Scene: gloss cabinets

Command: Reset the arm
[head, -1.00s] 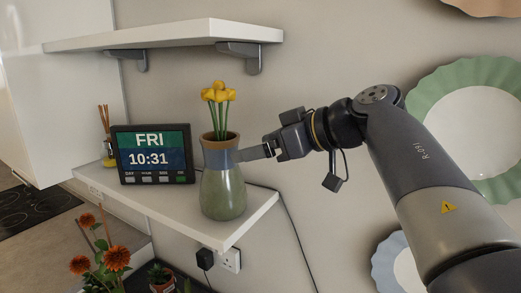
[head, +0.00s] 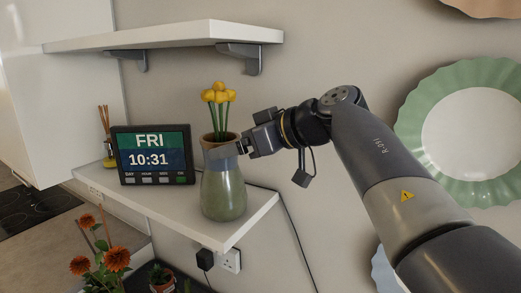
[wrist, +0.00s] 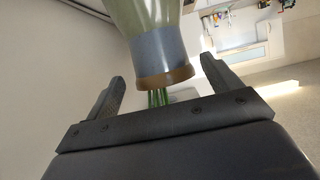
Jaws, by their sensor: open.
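A green vase (head: 223,190) with a blue-grey neck and brown rim stands upright on the lower white shelf (head: 248,220), with yellow flowers (head: 218,97) in it. My gripper (head: 226,151) is at the neck from the right and overlaps it in the head view. In the wrist view the vase (wrist: 160,55) appears upside down, its neck and rim between the two spread fingers of my gripper (wrist: 165,82). A gap shows at the left finger; the right finger is close to the rim, and I cannot tell if it touches.
A calendar clock (head: 152,155) stands left of the vase, with a reed diffuser (head: 107,150) beyond it. An upper shelf (head: 170,36) hangs above. Orange flowers (head: 115,258) are below. A green-rimmed plate (head: 410,130) hangs behind my arm. Open space lies right of the lower shelf.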

